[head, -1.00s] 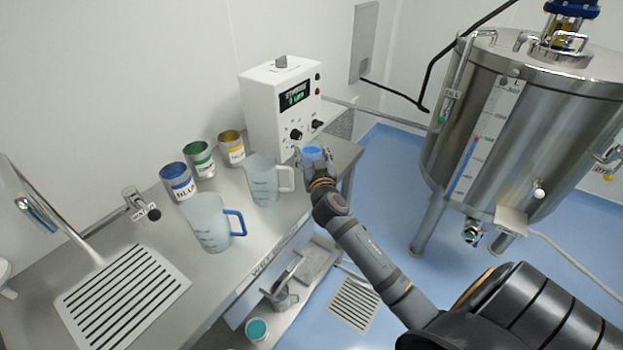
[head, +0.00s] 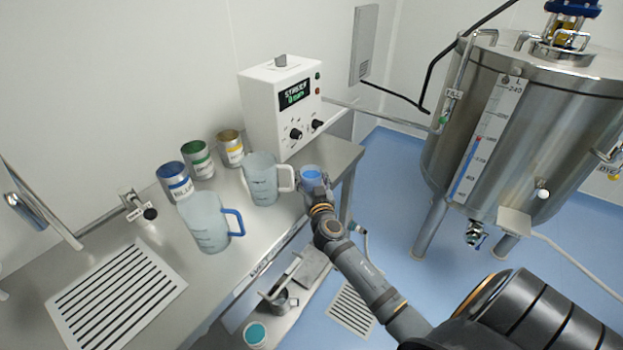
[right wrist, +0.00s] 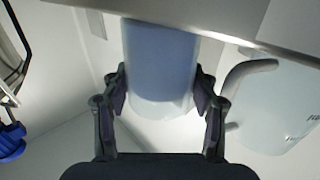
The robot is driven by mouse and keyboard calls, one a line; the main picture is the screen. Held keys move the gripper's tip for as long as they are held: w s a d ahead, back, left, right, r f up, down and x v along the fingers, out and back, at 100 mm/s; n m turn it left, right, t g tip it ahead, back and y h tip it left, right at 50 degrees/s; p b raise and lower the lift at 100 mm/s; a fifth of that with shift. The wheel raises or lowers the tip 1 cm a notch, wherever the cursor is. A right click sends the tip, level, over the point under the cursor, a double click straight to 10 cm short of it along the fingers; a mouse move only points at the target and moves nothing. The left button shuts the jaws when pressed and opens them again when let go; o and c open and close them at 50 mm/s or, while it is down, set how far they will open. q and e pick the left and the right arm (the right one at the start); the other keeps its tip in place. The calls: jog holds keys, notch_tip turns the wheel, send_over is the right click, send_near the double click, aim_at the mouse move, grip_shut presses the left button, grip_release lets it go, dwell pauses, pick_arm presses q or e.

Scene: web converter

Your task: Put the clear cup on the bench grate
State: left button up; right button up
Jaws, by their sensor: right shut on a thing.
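A clear cup with blue liquid (head: 311,175) is held by my right gripper (head: 316,190) at the right end of the bench. In the right wrist view the cup (right wrist: 160,65) sits between the two fingers (right wrist: 160,88), which press on its sides. I cannot tell whether its base touches the bench. The bench grate (head: 116,296), a pale plate with dark slots, lies at the left of the bench, with nothing on it. My left gripper is out of view.
A white-handled jug (head: 262,180) stands just left of the cup and a blue-handled jug (head: 207,222) further left. Blue, green and yellow labelled tins (head: 198,158) stand behind. A white control box (head: 282,105) is at the back. A lower shelf holds a teal-topped container (head: 255,334).

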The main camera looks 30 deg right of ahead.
jog(key=shift+f+b, duration=0.15)
jog(key=shift+b, duration=0.15)
jog(key=o, duration=1.4)
